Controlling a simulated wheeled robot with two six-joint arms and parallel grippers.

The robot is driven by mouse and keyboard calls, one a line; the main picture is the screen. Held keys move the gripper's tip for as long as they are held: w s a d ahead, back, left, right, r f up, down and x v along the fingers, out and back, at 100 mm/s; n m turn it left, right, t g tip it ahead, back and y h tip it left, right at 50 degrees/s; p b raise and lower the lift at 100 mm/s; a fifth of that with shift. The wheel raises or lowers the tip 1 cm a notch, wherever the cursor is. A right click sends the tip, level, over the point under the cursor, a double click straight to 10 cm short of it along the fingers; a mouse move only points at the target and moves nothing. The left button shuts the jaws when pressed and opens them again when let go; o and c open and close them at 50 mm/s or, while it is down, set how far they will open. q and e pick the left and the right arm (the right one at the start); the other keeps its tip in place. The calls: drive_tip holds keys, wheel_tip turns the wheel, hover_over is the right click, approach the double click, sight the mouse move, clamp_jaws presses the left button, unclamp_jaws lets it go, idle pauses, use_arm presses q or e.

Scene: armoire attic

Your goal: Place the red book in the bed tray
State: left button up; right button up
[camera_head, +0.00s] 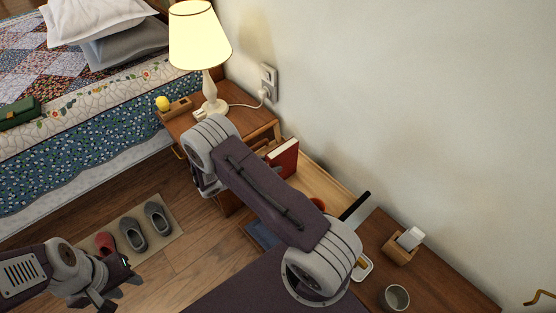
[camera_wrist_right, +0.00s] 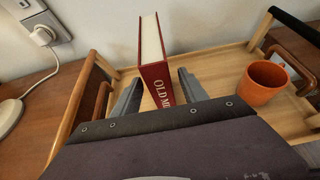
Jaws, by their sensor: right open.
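The red book (camera_head: 286,160) stands upright in the head view, partly hidden by my right arm. In the right wrist view the book (camera_wrist_right: 157,84), with its cream pages and spine lettering, stands between the spread fingers of my right gripper (camera_wrist_right: 159,88). The light wooden bed tray (camera_wrist_right: 212,68) lies under and around it, and also shows in the head view (camera_head: 322,182). The book's lower edge is hidden, so I cannot tell if it touches the tray floor. My left gripper (camera_head: 108,284) is low at the left, away from the book; its jaw opening is unclear.
An orange mug (camera_wrist_right: 264,84) stands in the tray, right of the book. A lit lamp (camera_head: 207,88) and its cord are on the nightstand behind. A glass (camera_head: 394,297) and a wooden holder (camera_head: 402,247) are at the right. Slippers (camera_head: 133,233) lie on the floor mat.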

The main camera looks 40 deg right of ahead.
drive_tip(key=s+a+r+m+y, duration=1.1)
drive_tip(key=s+a+m+y, duration=0.2)
drive_tip(key=m, duration=0.6)
drive_tip(key=shift+s+a+p, duration=0.45)
drive_tip(key=shift+s+a, duration=0.35)
drive_tip(key=shift+s, duration=0.15)
wheel_tip(320, 180, up, 20)
drive_tip(key=p, duration=2)
drive_tip(key=shift+s, duration=0.15)
